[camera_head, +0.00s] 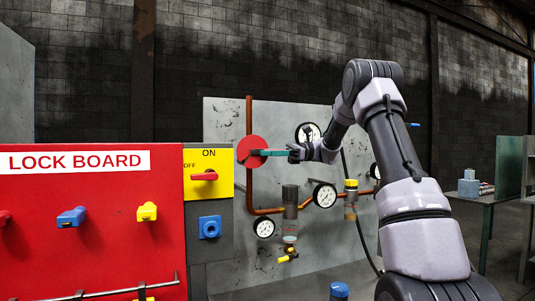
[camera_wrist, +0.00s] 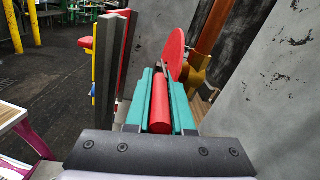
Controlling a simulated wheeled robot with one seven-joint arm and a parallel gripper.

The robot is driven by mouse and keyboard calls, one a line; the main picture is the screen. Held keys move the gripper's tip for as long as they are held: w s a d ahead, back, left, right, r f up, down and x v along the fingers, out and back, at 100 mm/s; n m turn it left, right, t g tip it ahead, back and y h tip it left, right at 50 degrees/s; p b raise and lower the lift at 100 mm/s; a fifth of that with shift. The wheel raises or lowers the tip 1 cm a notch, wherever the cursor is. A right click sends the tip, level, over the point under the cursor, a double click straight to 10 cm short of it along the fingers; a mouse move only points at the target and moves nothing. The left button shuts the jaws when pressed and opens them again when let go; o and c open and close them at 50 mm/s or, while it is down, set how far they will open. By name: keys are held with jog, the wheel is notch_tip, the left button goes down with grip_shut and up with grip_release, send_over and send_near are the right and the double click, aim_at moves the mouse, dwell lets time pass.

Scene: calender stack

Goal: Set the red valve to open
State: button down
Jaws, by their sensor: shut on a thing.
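The red valve shows as a round red disc (camera_head: 251,151) on the vertical copper pipe of the grey panel. In the wrist view its disc (camera_wrist: 175,54) stands edge-on beside a brass body on the pipe, and its red bar-like handle (camera_wrist: 160,104) lies between my fingers. My gripper (camera_head: 264,153), with teal fingers, reaches in from the right at the disc's level. In the wrist view my gripper (camera_wrist: 161,78) is shut on the handle, which runs along the fingers. The fingers hide the handle in the head view. I see no open or closed mark on the valve.
A red lock board (camera_head: 95,225) and a yellow ON/OFF switch plate (camera_head: 222,180) with a red knob stand close left of the valve. Gauges (camera_head: 325,195) and copper piping lie below and right. A table (camera_head: 487,198) stands at the far right.

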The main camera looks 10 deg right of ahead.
aim_at(254, 150)
jog(key=shift+r, duration=0.1)
dwell(0.4)
jog(key=h, duration=0.1)
jog(key=r+h, duration=0.1)
jog(key=h, duration=0.2)
jog(key=shift+a+r+t+h, duration=0.15)
jog(key=shift+r+t+h, duration=0.15)
jog(key=shift+r+t, duration=0.1)
jog(key=h, duration=0.1)
jog(key=r+h, duration=0.1)
jog(key=h, duration=0.1)
jog(key=a+h, duration=0.1)
jog(key=shift+s+r+n+t, duration=0.1)
jog(key=shift+r+n+t, duration=0.2)
jog(key=shift+t, duration=0.1)
jog(key=shift+s+a+r+t+h, duration=0.1)
jog(key=shift+a+r+t+h, duration=0.3)
jog(key=shift+h, duration=1.1)
jog(key=shift+s+a+t+h, duration=0.15)
jog(key=shift+a+h, duration=0.5)
jog(key=shift+h, duration=0.85)
jog(key=shift+s+a+r+t+h, duration=0.1)
jog(key=shift+a+r+t+h, duration=0.3)
jog(key=shift+h, duration=1.1)
jog(key=shift+a+f, duration=0.1)
jog(key=shift+f, duration=0.15)
jog(key=c, duration=0.8)
grip_release()
